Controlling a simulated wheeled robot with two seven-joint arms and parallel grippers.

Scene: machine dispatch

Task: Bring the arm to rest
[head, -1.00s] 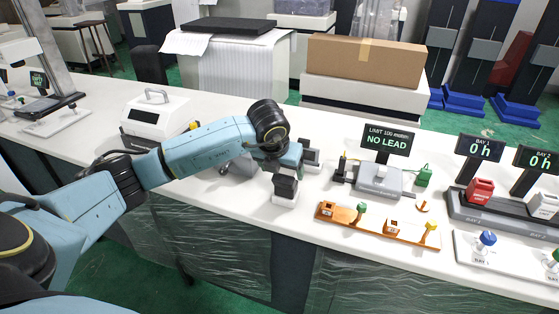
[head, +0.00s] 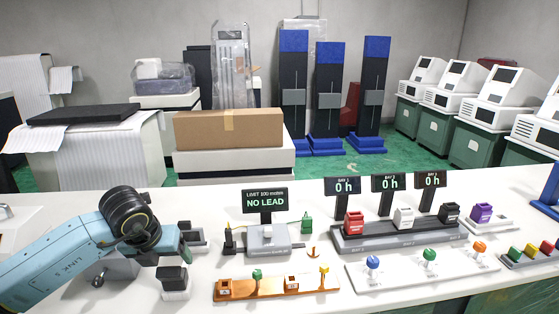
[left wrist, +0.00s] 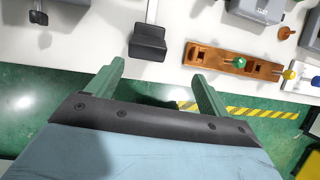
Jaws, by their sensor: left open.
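My left arm comes in from the left in the head view, bent over the near part of the white bench. Its left gripper (head: 180,247) is partly hidden by the wrist. In the left wrist view the two green fingers of my left gripper (left wrist: 158,70) stand apart with nothing between them. A dark block-like piece (left wrist: 148,42) lies beyond the fingertips. The orange tray (left wrist: 225,59) with its pegs is to the right, apart from the fingers. My right gripper is in neither view.
A grey device (head: 268,240) under a "NO LEAD" display (head: 265,200) stands right of my arm. The orange tray (head: 265,291) lies in front. Farther right are a dark bay rack (head: 395,240) and a white peg board (head: 400,272). A cardboard box (head: 229,129) stands behind the bench.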

